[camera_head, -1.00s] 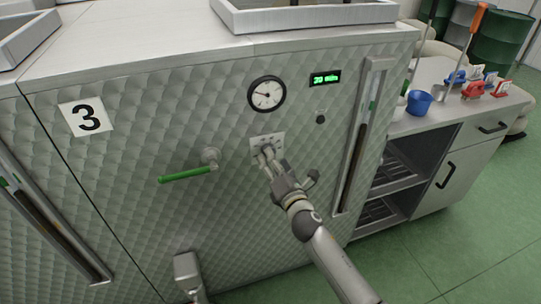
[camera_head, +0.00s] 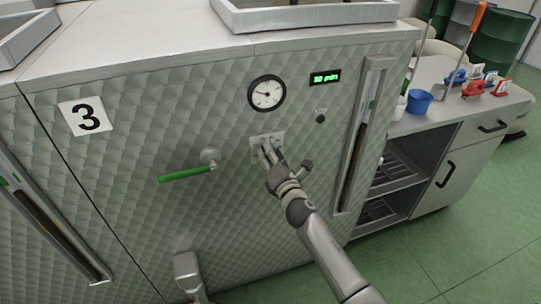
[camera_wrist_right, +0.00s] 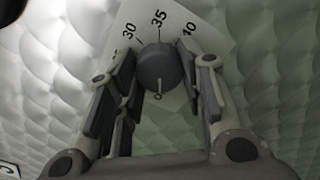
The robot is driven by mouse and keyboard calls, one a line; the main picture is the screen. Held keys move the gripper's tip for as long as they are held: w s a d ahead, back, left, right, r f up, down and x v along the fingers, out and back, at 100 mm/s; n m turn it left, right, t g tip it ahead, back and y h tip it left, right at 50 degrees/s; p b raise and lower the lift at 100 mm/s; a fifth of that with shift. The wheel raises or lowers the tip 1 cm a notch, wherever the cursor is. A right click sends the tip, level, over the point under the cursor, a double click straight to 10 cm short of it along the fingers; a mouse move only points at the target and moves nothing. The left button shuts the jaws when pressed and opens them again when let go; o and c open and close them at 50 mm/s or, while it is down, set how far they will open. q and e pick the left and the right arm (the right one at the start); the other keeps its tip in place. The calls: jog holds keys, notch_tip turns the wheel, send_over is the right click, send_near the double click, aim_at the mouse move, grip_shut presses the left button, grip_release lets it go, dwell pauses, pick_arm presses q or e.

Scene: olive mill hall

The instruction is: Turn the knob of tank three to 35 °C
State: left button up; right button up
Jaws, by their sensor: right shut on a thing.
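Tank three (camera_head: 130,150) has a quilted metal front with a number 3 sign (camera_head: 86,117). The knob's pale scale plate (camera_head: 277,136) is on this front, below the round dial gauge (camera_head: 267,93). My right gripper (camera_head: 268,156) is at the plate and hides most of the knob in the head view. In the right wrist view, the dark round knob (camera_wrist_right: 158,66) sits between the fingers of my right gripper (camera_wrist_right: 158,82), which is shut on it. The scale shows 30, 35 and a partly covered number above the knob. A white mark shows on the knob's lower side. My left gripper is out of view.
A green-handled lever (camera_head: 187,174) sticks out left of the knob. A green-lit display (camera_head: 325,77), a small black button (camera_head: 320,119) and a vertical sight gauge (camera_head: 354,150) are to the right. A side counter (camera_head: 450,108) holds a blue cup (camera_head: 419,102).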

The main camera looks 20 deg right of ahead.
jog(key=shift+c, duration=0.4)
jog(key=shift+m, duration=0.4)
jog(key=shift+d+m+p, duration=0.1)
jog(key=shift+m+p, duration=1.1)
jog(key=shift+m, duration=16.2)
